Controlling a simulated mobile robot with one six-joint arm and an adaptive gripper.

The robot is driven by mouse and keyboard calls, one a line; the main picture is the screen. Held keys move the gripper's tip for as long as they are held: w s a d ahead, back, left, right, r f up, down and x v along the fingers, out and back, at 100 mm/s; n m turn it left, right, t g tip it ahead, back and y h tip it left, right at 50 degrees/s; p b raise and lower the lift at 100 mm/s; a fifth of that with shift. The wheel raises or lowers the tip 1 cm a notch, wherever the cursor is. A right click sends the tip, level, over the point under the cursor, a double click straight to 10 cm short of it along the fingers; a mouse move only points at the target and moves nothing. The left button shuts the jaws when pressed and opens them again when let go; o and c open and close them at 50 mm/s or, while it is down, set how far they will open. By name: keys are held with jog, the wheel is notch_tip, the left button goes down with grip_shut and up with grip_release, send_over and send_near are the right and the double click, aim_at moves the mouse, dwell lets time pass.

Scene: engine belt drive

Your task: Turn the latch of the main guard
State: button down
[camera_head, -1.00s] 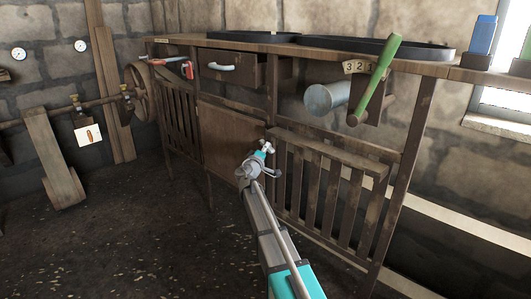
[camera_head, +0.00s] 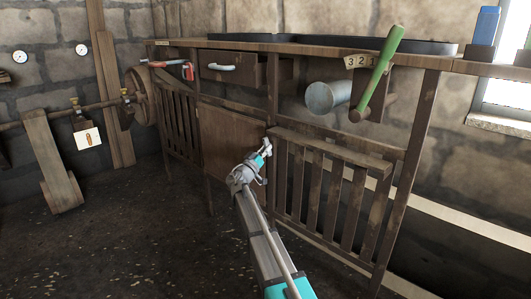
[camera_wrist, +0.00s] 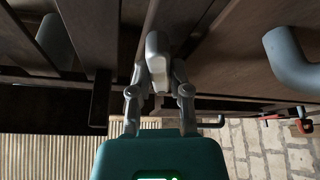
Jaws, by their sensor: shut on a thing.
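The main guard seems to be the brown wooden panel (camera_head: 226,140) in the middle of the bench front in the head view. The latch (camera_wrist: 156,48) is a pale grey handle in the wrist view, between the dark wood parts. My gripper (camera_wrist: 158,82) has one finger on each side of the latch's near end and is shut on it. In the head view my gripper (camera_head: 266,148) is at the panel's right edge, beside the post. The latch is too small and covered there to make out its angle.
A slatted wooden gate (camera_head: 330,195) stands right of my arm. Above are a drawer (camera_head: 232,68) with a pale handle, a grey cylinder (camera_head: 325,97) and a green lever (camera_head: 380,75). A curved grey handle (camera_wrist: 288,58) shows at right in the wrist view.

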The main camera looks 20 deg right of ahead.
jog(key=shift+w+a+m+h, duration=0.1)
jog(key=shift+m+h, duration=0.2)
jog(key=shift+m, duration=0.4)
jog(key=c, duration=0.6)
grip_release()
jog(key=shift+n, duration=0.5)
